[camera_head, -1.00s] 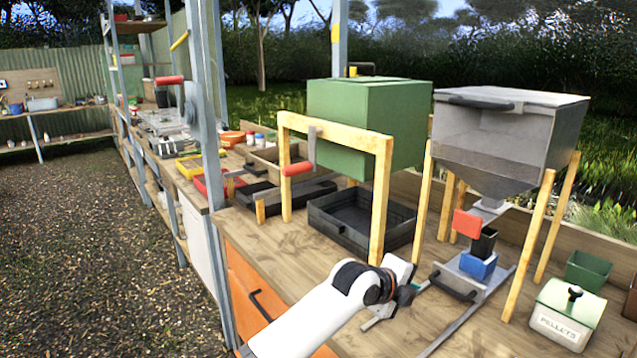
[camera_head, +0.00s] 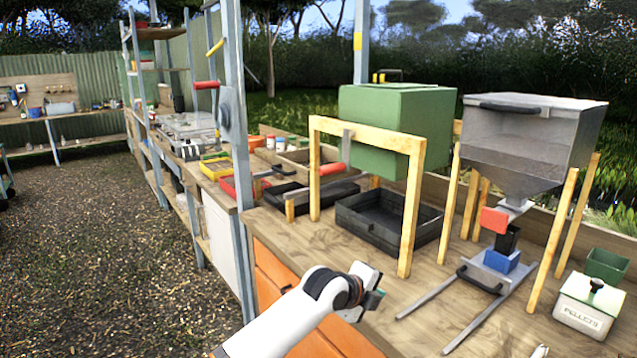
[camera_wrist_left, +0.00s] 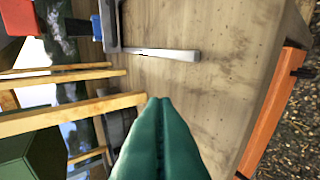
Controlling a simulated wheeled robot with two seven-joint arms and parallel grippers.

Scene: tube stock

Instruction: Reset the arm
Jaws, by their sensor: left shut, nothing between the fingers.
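My left arm comes in from the bottom of the head view. Its gripper (camera_head: 368,294) is above the front edge of the wooden bench (camera_head: 330,258), left of the metal slide rails. In the left wrist view the two green fingers (camera_wrist_left: 162,125) are pressed together with nothing between them. They point over bare bench top.
A sliding tray with a black handle (camera_head: 480,281) and a blue block (camera_head: 501,262) sits under the grey hopper (camera_head: 530,145). A wooden frame (camera_head: 412,205) stands by a green box (camera_head: 395,120) and black tray (camera_head: 385,238). A pellets box (camera_head: 587,306) is at right.

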